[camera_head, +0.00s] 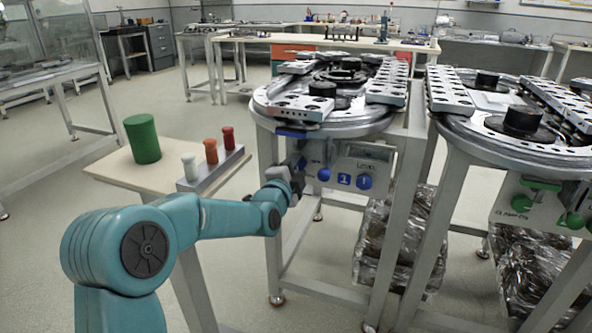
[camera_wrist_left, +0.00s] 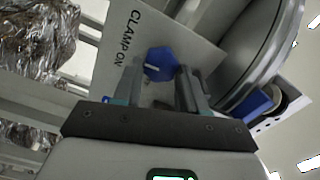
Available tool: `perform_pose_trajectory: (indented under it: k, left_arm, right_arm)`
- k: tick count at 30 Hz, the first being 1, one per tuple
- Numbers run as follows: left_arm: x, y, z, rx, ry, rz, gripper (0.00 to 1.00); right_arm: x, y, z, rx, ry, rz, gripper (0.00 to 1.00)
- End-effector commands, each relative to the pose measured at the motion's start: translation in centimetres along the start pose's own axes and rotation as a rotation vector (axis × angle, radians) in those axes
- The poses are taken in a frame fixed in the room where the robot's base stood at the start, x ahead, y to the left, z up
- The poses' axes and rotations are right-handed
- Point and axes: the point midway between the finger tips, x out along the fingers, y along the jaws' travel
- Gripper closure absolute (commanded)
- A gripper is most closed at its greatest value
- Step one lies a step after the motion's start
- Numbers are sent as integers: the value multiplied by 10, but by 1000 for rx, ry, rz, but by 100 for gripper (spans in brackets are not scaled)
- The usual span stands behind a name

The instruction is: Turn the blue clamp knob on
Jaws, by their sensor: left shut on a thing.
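The blue clamp knob (camera_wrist_left: 160,64) sits on a pale panel (camera_wrist_left: 100,47) marked "CLAMP ON" in the left wrist view. A light pointer line shows on its face. My left gripper (camera_wrist_left: 161,82) is shut on the knob, one finger on each side. In the head view my left gripper (camera_head: 297,164) is at the left side of the front panel under the nearer ring track (camera_head: 322,120). I cannot tell how much of the held knob shows there. My right gripper is in neither view.
Other blue parts (camera_head: 364,182) sit on the panel to the right of my gripper. A small table (camera_head: 120,170) at the left holds a green cylinder (camera_head: 143,139) and a grey block with several pegs (camera_head: 211,172). A second ring track (camera_head: 520,150) stands at the right.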

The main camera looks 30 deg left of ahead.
Motion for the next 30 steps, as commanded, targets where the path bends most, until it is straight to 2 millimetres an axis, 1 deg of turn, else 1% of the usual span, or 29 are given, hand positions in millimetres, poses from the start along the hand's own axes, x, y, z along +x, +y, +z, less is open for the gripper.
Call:
perform_pose_trajectory:
  k: [9,23,24,25,26,30]
  left_arm:
    - [0,-1,0,81,-1,-2,89]
    - [0,-1,1,92,-1,-3,89]
    - [0,-1,1,92,-1,-3,46]
    - [0,-1,1,92,-1,-3,36]
    - [0,-1,0,92,-1,-3,33]
    - [0,-1,0,91,-1,-2,33]
  right_arm:
    - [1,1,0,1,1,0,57]
    - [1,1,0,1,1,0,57]
    - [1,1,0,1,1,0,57]
    - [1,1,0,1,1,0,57]
    - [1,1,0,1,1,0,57]
    - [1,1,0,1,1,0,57]
